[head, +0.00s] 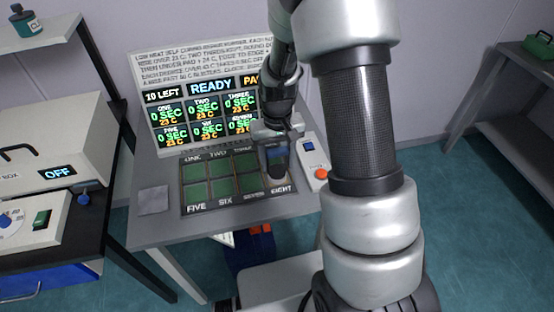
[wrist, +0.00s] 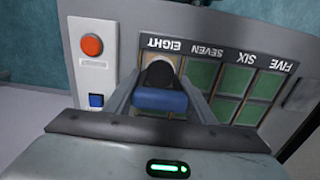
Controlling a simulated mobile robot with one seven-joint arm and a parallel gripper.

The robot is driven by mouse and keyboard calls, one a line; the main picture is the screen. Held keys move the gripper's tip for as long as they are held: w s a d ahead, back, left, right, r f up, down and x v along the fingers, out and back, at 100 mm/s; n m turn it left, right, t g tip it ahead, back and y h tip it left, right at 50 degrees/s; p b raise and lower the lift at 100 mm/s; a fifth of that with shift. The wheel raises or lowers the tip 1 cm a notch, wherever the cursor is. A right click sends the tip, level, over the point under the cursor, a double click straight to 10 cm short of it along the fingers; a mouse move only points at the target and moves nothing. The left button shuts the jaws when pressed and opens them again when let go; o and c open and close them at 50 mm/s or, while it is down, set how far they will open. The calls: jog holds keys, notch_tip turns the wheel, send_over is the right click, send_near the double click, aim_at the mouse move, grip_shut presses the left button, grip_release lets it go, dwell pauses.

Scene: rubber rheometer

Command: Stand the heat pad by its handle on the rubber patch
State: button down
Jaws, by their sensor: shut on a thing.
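The heat pad shows in the wrist view as a blue block (wrist: 160,100) with a dark rounded part (wrist: 157,76) beyond it. My gripper (wrist: 160,98) is shut on it, one finger on each side. In the head view my gripper (head: 277,150) is over the right end of the labelled board (head: 226,208), by the cell marked EIGHT, and partly hides the heat pad (head: 278,168). Green rubber patches (head: 222,168) lie in the board's other cells. Whether the heat pad touches the surface, and what lies under it, I cannot tell.
A panel with an orange-red button (head: 321,173) and a blue switch (head: 308,146) stands right of the board. A screen (head: 205,110) reading READY rises behind. A flat grey square (head: 153,199) lies on the table's left. A machine reading OFF (head: 58,173) stands farther left.

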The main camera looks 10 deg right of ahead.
jog(key=c, duration=0.8)
grip_release()
jog(key=shift+o, duration=0.4)
notch_tip(320, 180, up, 18)
jog(key=p, duration=0.1)
jog(key=shift+f+p, duration=0.25)
jog(key=shift+p, duration=0.1)
jog(key=s+r+t+p, duration=0.5)
jog(key=s+r+p, duration=0.1)
jog(key=s+r, duration=1.2)
jog(key=shift+s+r+t+p, duration=0.2)
jog(key=shift+r+t+p, duration=0.1)
jog(key=shift+r, duration=0.2)
